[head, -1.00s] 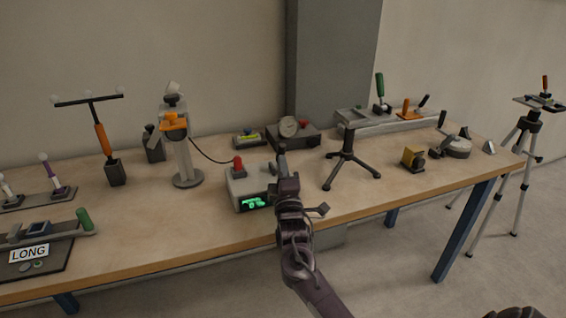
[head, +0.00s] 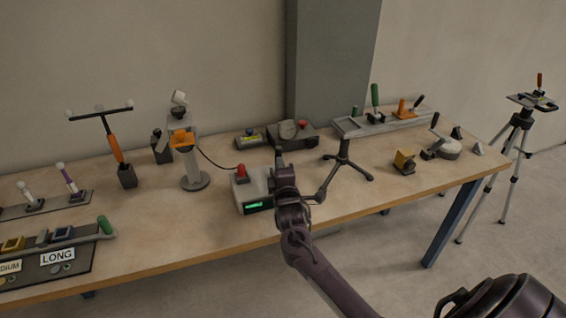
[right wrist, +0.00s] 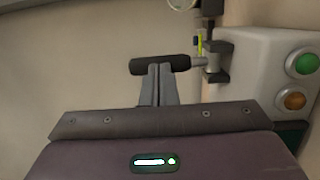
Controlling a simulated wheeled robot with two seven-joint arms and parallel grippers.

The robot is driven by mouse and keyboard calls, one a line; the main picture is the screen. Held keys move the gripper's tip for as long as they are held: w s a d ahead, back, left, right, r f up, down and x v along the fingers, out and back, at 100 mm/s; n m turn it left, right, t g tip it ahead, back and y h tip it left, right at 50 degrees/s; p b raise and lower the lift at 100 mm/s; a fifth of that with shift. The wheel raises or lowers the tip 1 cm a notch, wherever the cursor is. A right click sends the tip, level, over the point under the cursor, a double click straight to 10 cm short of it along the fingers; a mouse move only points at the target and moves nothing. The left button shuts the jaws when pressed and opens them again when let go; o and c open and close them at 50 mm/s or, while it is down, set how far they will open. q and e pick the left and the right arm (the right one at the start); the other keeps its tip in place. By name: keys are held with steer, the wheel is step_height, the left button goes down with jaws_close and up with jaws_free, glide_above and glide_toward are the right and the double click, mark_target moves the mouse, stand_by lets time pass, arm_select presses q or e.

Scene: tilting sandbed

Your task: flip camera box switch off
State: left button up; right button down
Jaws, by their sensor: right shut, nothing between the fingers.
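The camera box (head: 244,192) is a pale box with a red knob on top and a small lit green display on its front. It stands near the table's front edge. My right gripper (head: 279,155) is shut and empty at the box's right side, hiding that side in the head view. In the right wrist view, the box (right wrist: 248,55) shows a green and an orange button. A switch lever with a black grip (right wrist: 140,66) sticks out from it on a metal stem. My shut fingers (right wrist: 158,72) are right at the grip; I cannot tell whether they touch it. My left gripper is out of view.
The wooden table (head: 160,230) holds a white stand with an orange clamp (head: 190,160) left of the box.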

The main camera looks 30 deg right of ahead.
mark_target(277, 155)
steer(key=g+p, duration=0.1)
steer(key=p, duration=0.1)
steer(key=w+r+g+y+p, duration=0.1)
steer(key=p, duration=0.2)
steer(key=w+r+g+p, duration=0.1)
steer(key=p, duration=0.1)
steer(key=shift+w+d+n+p, duration=0.1)
steer(key=shift+d+n+p, duration=0.2)
steer(key=shift+p, duration=0.1)
steer(key=shift+w+f+g+y+p, duration=0.15)
steer(key=shift+w+g+y+p, duration=0.2)
steer(key=shift+g+p, duration=0.15)
steer(key=shift+w+d+f, duration=0.1)
steer(key=shift+w, duration=0.2)
steer(key=shift+p, duration=0.3)
